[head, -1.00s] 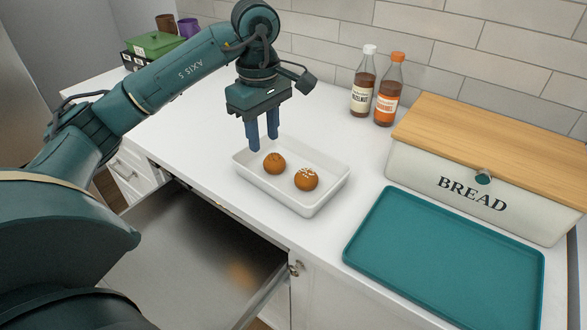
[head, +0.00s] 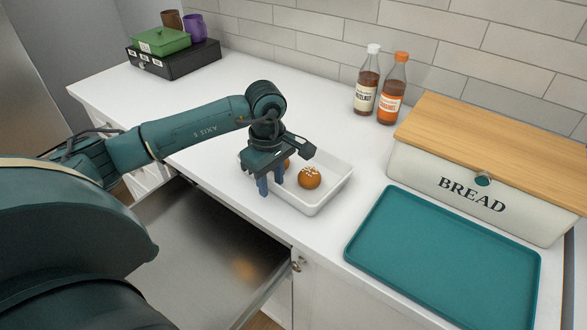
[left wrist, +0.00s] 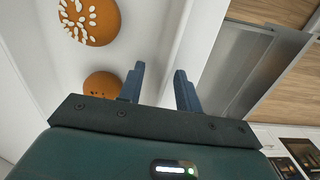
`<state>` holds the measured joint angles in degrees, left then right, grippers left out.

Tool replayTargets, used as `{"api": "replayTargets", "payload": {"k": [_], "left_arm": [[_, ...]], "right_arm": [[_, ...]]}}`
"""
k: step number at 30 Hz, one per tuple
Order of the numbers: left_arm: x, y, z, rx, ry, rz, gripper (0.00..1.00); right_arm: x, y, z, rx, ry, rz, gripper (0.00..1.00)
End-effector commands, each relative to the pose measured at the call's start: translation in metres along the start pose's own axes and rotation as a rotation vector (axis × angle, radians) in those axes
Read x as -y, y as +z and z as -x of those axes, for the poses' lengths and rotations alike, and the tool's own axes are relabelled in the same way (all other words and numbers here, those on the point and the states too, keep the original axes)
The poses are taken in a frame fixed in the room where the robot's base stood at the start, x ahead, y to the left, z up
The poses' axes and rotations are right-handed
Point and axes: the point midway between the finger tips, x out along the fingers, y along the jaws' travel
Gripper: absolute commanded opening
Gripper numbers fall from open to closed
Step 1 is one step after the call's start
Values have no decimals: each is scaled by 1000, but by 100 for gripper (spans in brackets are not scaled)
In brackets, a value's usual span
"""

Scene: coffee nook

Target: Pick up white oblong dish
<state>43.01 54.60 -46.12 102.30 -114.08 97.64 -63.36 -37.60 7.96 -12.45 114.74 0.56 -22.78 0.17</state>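The white oblong dish (head: 330,196) stands on the counter and holds two brown buns. The bun with white topping (head: 310,177) shows clearly; the other bun (head: 287,163) is partly hidden behind my gripper. My left gripper (head: 271,187) points down at the dish's near-left wall, its two blue fingers apart. In the left wrist view, the gripper (left wrist: 160,80) is open, and the dish wall (left wrist: 177,45) runs up between its fingers, with the buns to the left. I cannot tell whether a finger touches the wall. My right gripper is not in view.
An open metal drawer (head: 190,235) sticks out below the counter edge. A teal tray (head: 440,255) and a bread box (head: 420,170) are to the right. Two bottles (head: 367,88) (head: 392,92) stand behind the dish. A black box (head: 175,62) sits at the far left.

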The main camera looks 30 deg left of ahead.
Motion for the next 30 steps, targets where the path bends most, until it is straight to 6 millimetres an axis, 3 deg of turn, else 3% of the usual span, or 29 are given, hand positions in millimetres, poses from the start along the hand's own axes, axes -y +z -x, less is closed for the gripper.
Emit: {"api": "replayTargets", "payload": {"k": [5,18,30], "left_arm": [[0,0,0,0,1,0,34],[0,0,0,0,1,1,0],[0,0,0,0,0,1,0]], "right_arm": [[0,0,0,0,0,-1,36],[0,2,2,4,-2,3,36],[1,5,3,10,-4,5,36]]}}
